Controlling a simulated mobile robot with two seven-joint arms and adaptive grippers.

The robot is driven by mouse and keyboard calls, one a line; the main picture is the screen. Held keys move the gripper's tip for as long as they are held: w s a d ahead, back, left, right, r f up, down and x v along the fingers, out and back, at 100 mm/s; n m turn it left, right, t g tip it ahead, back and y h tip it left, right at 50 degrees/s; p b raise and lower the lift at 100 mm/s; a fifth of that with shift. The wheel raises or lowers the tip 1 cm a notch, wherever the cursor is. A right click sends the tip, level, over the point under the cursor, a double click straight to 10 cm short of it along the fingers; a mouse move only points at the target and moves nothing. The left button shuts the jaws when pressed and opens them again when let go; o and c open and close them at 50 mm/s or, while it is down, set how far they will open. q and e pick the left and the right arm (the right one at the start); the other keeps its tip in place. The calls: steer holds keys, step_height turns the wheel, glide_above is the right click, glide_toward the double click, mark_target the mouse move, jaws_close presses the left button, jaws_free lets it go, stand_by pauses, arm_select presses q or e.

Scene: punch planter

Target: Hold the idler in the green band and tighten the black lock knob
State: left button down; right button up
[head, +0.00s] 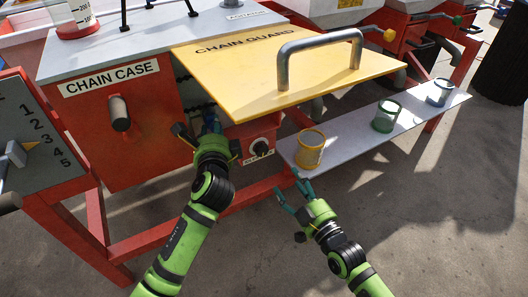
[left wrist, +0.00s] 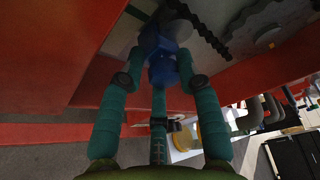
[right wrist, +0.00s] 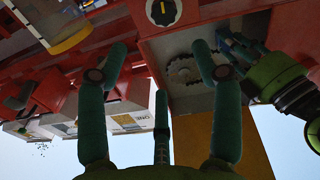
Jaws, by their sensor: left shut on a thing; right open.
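My left gripper (head: 208,130) reaches under the yellow guard into the chain case. In the left wrist view it is shut on a blue part (left wrist: 162,68), which looks like the idler's handle. A black chain (left wrist: 208,36) and a grey sprocket (left wrist: 268,38) show beside it. No green band can be made out. My right gripper (head: 292,191) is open and empty, in front of the shelf. A black knob (head: 261,147) on a white plate sits on the red panel right of my left gripper; its label is too small to read. A knob with a yellow mark (right wrist: 163,11) shows in the right wrist view.
The yellow chain guard (head: 240,75) with its grey handle overhangs the work area. A grey shelf (head: 348,137) carries a yellow-banded cup (head: 309,151), a green cup (head: 384,116) and a blue-grey cup (head: 440,92). A red frame rail runs below; open floor lies in front.

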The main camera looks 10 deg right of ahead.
mark_target(263, 151)
steer(key=shift+m, duration=0.9)
steer(key=x, duration=1.4)
steer(key=shift+s+a+f, duration=0.1)
steer(key=shift+a, duration=0.3)
steer(key=c, duration=1.1)
